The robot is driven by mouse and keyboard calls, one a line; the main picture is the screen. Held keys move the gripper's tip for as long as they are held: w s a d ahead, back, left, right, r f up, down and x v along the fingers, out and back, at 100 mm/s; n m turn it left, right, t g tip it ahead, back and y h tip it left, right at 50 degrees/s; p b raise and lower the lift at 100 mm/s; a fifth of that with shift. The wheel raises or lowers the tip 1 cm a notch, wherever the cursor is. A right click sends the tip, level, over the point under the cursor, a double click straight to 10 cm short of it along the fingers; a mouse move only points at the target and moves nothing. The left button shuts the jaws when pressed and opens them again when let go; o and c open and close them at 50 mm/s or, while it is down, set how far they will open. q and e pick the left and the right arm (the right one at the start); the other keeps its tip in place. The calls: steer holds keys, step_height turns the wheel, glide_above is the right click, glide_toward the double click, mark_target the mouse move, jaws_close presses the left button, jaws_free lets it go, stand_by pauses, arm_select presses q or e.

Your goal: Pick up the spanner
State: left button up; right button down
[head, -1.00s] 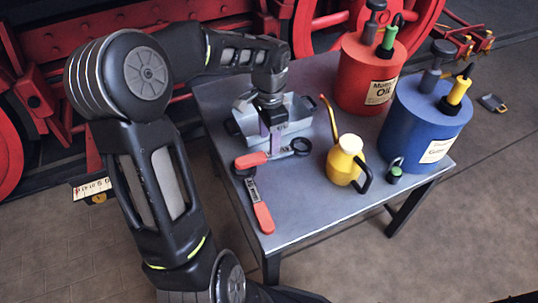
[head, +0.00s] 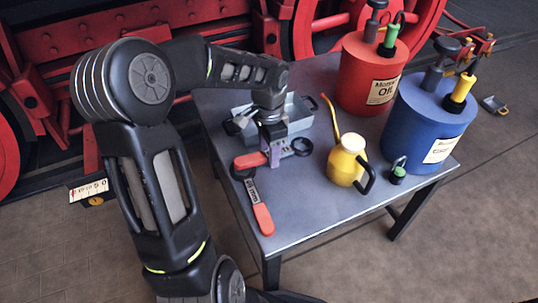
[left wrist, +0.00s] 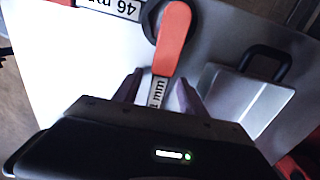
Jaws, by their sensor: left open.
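Two spanners with red handles lie on the metal table. One spanner (head: 250,160) points to the right and ends in a dark ring; its label, ending in "1 mm", shows in the left wrist view (left wrist: 174,40). The other spanner (head: 262,218), marked 46 mm, lies toward the table's front left edge; its label shows at the top of the left wrist view (left wrist: 110,5). My left gripper (head: 274,160) is open, pointing down over the first spanner. In the left wrist view its fingers (left wrist: 158,92) are either side of that spanner's shank. My right gripper is not seen.
A yellow oil can (head: 345,162), a red drum (head: 365,82) and a blue drum (head: 425,125) stand to the right. The table's (head: 300,215) front middle is clear.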

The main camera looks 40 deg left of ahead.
arm_select(q)
jaws_close()
stand_by(0.4)
stand_by(0.9)
